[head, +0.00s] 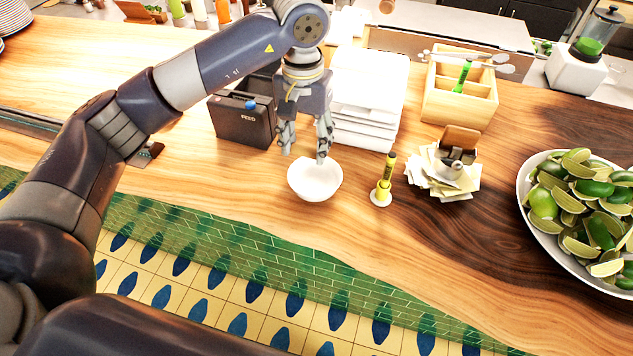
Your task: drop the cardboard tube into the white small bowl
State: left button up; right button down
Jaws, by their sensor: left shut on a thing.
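The white small bowl (315,181) stands on the wooden counter near the middle of the head view, and its visible inside looks empty. My left gripper (304,154) points down just above and behind the bowl. Its right fingertip overlaps the bowl's back rim in the picture, and its left finger is slightly left of the bowl. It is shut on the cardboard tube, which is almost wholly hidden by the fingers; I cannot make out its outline. My right gripper is not in view.
A dark box (241,122) and a white stack (366,104) stand behind the bowl. A green-yellow upright item (384,183) stands close right, then a paper pile (419,174) and a lime bowl (524,205). A wooden caddy (447,107) is farther back. The counter front-left of the bowl is clear.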

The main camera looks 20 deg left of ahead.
pick_arm(q)
jog(key=shift+f, duration=0.25)
jog(key=o, duration=0.7)
jog(key=shift+o, duration=0.2)
notch_tip(320, 180, up, 12)
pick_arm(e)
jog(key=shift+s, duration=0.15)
